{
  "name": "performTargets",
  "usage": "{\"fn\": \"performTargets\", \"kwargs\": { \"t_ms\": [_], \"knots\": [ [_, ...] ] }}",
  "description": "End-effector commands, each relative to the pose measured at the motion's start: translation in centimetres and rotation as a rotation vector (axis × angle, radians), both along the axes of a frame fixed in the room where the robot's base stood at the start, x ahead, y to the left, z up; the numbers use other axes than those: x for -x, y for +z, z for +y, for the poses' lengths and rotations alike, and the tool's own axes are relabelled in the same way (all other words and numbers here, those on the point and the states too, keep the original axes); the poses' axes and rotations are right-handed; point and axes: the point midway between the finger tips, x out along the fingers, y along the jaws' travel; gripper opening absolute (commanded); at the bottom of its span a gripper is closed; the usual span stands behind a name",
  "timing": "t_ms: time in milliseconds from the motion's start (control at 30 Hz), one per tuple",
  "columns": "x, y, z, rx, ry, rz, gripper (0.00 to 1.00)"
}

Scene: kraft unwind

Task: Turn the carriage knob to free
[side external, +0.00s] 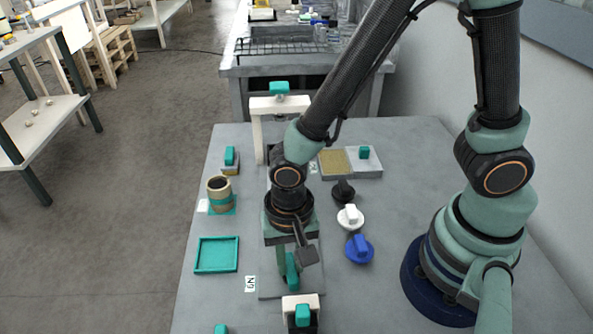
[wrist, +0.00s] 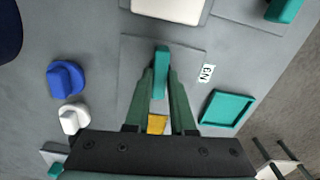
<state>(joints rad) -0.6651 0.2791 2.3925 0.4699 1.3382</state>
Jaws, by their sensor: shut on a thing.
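My gripper (wrist: 161,84) points down over a grey plate (wrist: 130,60) and is shut on an upright teal handle (wrist: 161,62). The handle stands between the two green fingers in the wrist view. In the side view my gripper (side external: 291,268) hides part of the handle and the plate. A blue knob (side external: 359,249), a white knob (side external: 350,217) and a black knob (side external: 343,191) stand in a row to its right, apart from it. I cannot tell which part is the carriage knob; no label names it.
A white block with a teal top (side external: 302,311) stands close in front of the plate. A white arch (side external: 258,132) stands behind. A teal tray (side external: 217,255) and a brown roll (side external: 219,194) are to the left.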

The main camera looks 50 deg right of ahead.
Motion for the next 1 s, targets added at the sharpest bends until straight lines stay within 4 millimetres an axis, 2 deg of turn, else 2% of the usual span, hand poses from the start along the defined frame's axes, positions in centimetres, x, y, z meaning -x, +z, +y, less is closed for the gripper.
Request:
{"fn": "performTargets", "kwargs": {
  "t_ms": [667, 700, 733, 767, 1000],
  "knots": [
    [0.05, 0.07, 0.02, 0.001, -0.059, 0.001, 0.0],
    [0.05, 0.07, 0.02, 0.001, -0.059, 0.001, 0.34],
    [0.05, 0.07, 0.02, 0.001, -0.059, 0.001, 0.45],
    [0.04, 0.06, 0.02, 0.001, -0.059, 0.001, 0.53],
    [0.02, 0.02, 0.01, 0.0, -0.06, 0.0, 0.53]
  ]
}}
